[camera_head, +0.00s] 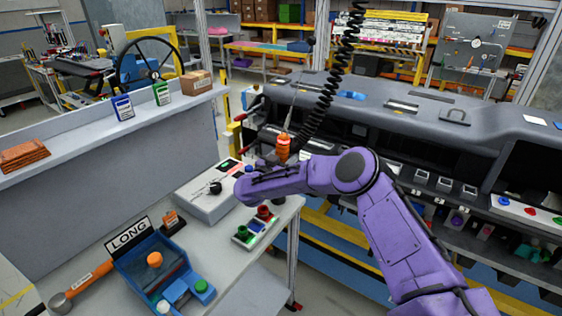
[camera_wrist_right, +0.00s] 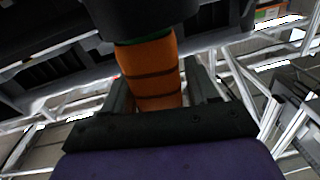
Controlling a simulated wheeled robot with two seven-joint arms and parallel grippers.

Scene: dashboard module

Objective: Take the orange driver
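My right gripper (camera_head: 276,163) is at the driver. In the right wrist view the driver's orange body (camera_wrist_right: 150,75) fills the space between the two fingers of the right gripper (camera_wrist_right: 160,88). The fingers stand close on both sides of it, and I see no clear gap. The driver's upper part is dark and cut off by the picture's top edge. My left gripper is not in view.
A white control box (camera_head: 203,203) stands beside my right gripper. The grey dashboard (camera_head: 430,125) lies behind my right arm.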

